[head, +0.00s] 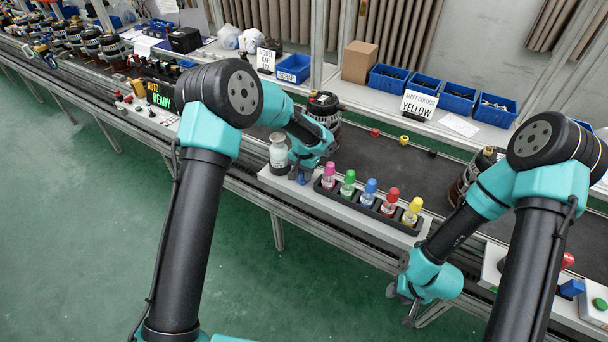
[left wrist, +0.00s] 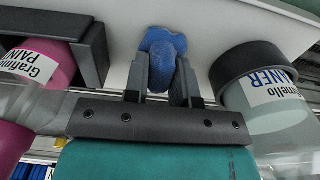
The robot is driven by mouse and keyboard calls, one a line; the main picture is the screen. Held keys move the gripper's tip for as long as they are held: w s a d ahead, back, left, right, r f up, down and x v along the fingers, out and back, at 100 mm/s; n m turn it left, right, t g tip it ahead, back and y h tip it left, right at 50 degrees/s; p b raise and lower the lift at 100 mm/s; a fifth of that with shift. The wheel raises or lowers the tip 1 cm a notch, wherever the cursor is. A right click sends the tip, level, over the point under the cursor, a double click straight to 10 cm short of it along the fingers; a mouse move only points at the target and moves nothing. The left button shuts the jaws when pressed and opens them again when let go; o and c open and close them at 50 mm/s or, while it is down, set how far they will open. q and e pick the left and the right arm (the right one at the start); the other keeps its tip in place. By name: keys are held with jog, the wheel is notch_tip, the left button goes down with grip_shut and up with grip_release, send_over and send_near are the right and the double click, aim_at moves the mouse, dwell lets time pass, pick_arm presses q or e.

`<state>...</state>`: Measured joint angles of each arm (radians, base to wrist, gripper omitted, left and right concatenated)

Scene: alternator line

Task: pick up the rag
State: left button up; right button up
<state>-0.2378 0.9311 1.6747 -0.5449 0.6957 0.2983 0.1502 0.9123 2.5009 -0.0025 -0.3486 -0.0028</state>
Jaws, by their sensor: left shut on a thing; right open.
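The blue rag (left wrist: 165,48) is bunched on a pale surface in the left wrist view, with its near part between the two fingers of my left gripper (left wrist: 162,88). My left gripper is shut on it. In the head view a small bit of the rag (head: 303,180) shows below my left gripper (head: 300,172), between the cleaner bottle and the paint rack. My right gripper (head: 403,304) is open and empty, hanging by the front edge of the line at the lower right.
A cleaner bottle (head: 279,153) stands close left of my left gripper. A dark rack (head: 338,197) of paint bottles with coloured caps stands close to its right. An alternator (head: 323,107) sits on the conveyor behind. Blue bins (head: 458,98) line the back shelf.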

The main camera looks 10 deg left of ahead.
pick_arm(q)
jog(key=shift+r, duration=0.6)
jog(key=shift+s+r, duration=0.15)
jog(key=shift+r, duration=0.45)
jog(key=shift+s+r, duration=0.15)
jog(key=shift+r, duration=0.45)
jog(key=s+d+r, duration=0.1)
jog(key=s+d, duration=0.1)
jog(key=s, duration=1.3)
jog(key=shift+d+r, duration=0.2)
jog(key=shift+d, duration=0.05)
jog(key=shift+s, duration=0.1)
